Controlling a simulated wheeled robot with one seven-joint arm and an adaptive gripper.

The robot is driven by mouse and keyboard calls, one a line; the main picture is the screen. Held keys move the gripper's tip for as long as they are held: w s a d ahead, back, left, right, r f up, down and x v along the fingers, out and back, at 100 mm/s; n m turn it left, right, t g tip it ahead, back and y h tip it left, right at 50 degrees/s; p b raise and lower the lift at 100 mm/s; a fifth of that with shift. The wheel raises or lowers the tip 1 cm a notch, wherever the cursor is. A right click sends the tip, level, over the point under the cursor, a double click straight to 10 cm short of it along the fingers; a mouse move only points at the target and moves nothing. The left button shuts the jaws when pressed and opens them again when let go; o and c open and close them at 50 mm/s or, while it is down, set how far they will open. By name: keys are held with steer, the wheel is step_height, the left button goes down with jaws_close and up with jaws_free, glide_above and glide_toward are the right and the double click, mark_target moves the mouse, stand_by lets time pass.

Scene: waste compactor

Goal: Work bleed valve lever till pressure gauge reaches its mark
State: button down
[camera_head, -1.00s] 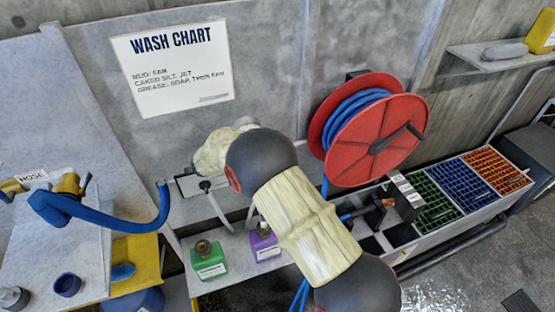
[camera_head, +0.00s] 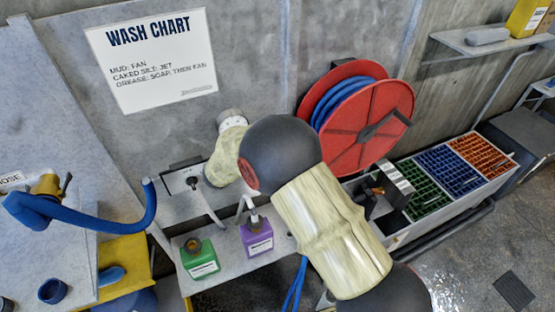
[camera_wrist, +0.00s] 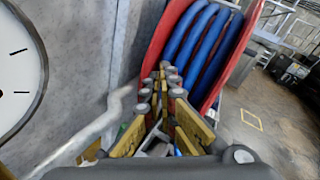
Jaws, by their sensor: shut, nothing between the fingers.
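A round gauge (camera_head: 232,118) sits on the wall behind my arm in the head view, mostly hidden. The wrist view shows part of its white dial (camera_wrist: 14,75) at the left edge, with a few black ticks; no needle shows. A grey pipe or lever (camera_wrist: 95,135) runs at a slant below the dial. I cannot tell for sure which part is the bleed valve lever. My gripper (camera_wrist: 167,80) is shut and empty in the wrist view, in front of the hose reel and right of the grey pipe. My arm hides it in the head view.
A red reel (camera_head: 368,125) with blue hose is on the wall to the right. A green bottle (camera_head: 199,258) and a purple bottle (camera_head: 257,236) stand on the shelf below. A blue hose (camera_head: 100,217) loops at left. Coloured crates (camera_head: 455,170) stand at right.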

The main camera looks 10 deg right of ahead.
steer(key=s+f+n+t+y+b, duration=0.5)
steer(key=s+f+n+y, duration=0.45)
steer(key=n, duration=0.85)
steer(key=w+f+h+b, duration=0.1)
steer(key=w+f+b, duration=0.1)
steer(key=w, duration=0.6)
steer(key=shift+w+t+b, duration=0.2)
steer(key=shift+t+b, duration=0.1)
steer(key=shift+b, duration=0.3)
steer(key=shift+a, duration=0.15)
steer(key=shift+a+r+p, duration=0.3)
steer(key=shift+a+p, duration=0.35)
steer(key=shift+p, duration=0.1)
